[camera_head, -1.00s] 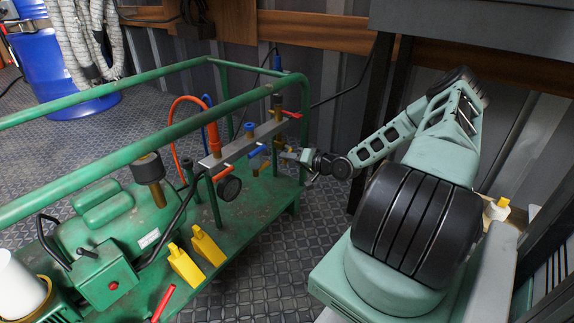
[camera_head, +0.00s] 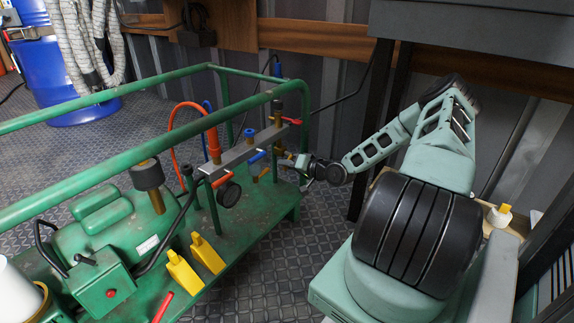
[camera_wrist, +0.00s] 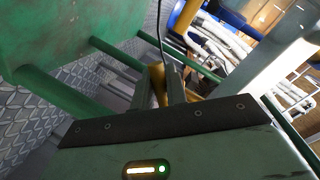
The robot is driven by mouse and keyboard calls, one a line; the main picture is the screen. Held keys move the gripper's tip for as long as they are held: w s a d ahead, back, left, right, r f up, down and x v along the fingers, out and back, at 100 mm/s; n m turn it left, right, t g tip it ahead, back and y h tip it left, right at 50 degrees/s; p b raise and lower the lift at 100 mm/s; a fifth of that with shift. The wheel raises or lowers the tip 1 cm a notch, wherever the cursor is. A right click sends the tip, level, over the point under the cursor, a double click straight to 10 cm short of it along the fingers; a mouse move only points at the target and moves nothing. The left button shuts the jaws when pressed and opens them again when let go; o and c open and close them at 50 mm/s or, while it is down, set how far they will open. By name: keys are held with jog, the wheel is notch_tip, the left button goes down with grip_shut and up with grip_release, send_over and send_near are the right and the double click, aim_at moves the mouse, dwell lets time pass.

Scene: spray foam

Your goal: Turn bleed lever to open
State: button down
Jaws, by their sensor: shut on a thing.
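The green pump rig carries a grey manifold bar (camera_head: 246,152) with a red lever (camera_head: 222,180), a blue lever (camera_head: 257,157) and another red lever (camera_head: 291,121). My gripper (camera_head: 291,160) is at the bar's right end, low beside the brass fittings. In the wrist view my gripper (camera_wrist: 160,84) is shut on a brass-yellow piece (camera_wrist: 157,82), which seems to be the bleed lever. Only a small part of it shows between the dark fingers. Its exact angle is hard to tell.
The green frame rail (camera_head: 150,148) runs along the rig. Two yellow wedge-shaped pieces (camera_head: 184,272) and a black gauge (camera_head: 229,194) are on it. A dark cabinet (camera_head: 480,35) stands behind my arm. Bare patterned floor (camera_head: 275,262) lies right of the rig.

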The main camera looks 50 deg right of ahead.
jog(key=n+p, duration=0.2)
jog(key=d+n+h+p, duration=0.1)
jog(key=shift+f, duration=0.25)
jog(key=shift+d+f+n+t+h+p, duration=0.15)
jog(key=shift+d+n+h+p, duration=0.25)
jog(key=shift+n, duration=0.45)
jog(key=shift+d+f+n+t+h+p, duration=0.15)
jog(key=shift+n+h+p, duration=0.1)
jog(key=shift+n+p, duration=0.45)
jog(key=shift+d+f+n+t+h+p, duration=0.1)
jog(key=shift+d+n+h+p, duration=0.25)
jog(key=shift+n, duration=0.6)
jog(key=c, duration=1.5)
grip_release()
jog(key=shift+o, duration=0.2)
jog(key=shift+d, duration=0.1)
